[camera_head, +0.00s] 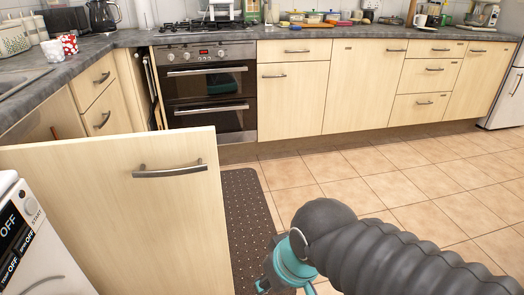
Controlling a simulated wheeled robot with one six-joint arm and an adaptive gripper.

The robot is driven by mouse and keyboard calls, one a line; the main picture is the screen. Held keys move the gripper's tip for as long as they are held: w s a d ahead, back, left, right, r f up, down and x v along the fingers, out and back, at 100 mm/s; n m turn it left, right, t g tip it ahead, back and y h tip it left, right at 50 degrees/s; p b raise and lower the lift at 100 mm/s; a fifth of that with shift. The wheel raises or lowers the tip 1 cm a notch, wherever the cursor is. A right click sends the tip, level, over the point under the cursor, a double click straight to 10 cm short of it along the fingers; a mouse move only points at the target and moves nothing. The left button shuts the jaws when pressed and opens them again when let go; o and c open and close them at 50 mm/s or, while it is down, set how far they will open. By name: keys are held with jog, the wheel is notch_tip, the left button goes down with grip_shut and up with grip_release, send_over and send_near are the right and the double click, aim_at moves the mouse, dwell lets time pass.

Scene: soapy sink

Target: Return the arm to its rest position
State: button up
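My arm, in a black ribbed sleeve, reaches in from the lower right of the head view. It bends down at a rounded black joint near the bottom middle. A teal part at the end of my arm (288,264) shows beside that joint, partly cut off by the bottom edge. Its fingers cannot be made out, so I cannot tell whether my gripper is open or holds anything. My arm's end is above the floor, to the right of an open cabinet door (110,215).
The open door stands out at left, near a white appliance (25,245). A dark dotted mat (246,205) lies on the tiled floor (400,190). The oven (208,85) and wooden cabinets (360,85) line the back under a cluttered worktop. Floor at right is clear.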

jog(key=w+d+r+m+t+h, duration=0.1)
jog(key=d+r+m, duration=0.3)
jog(key=d, duration=0.9)
jog(key=shift+w+d+m+t+h, duration=0.15)
jog(key=shift+d+m+t+h, duration=0.25)
jog(key=shift+m+t+h, duration=0.35)
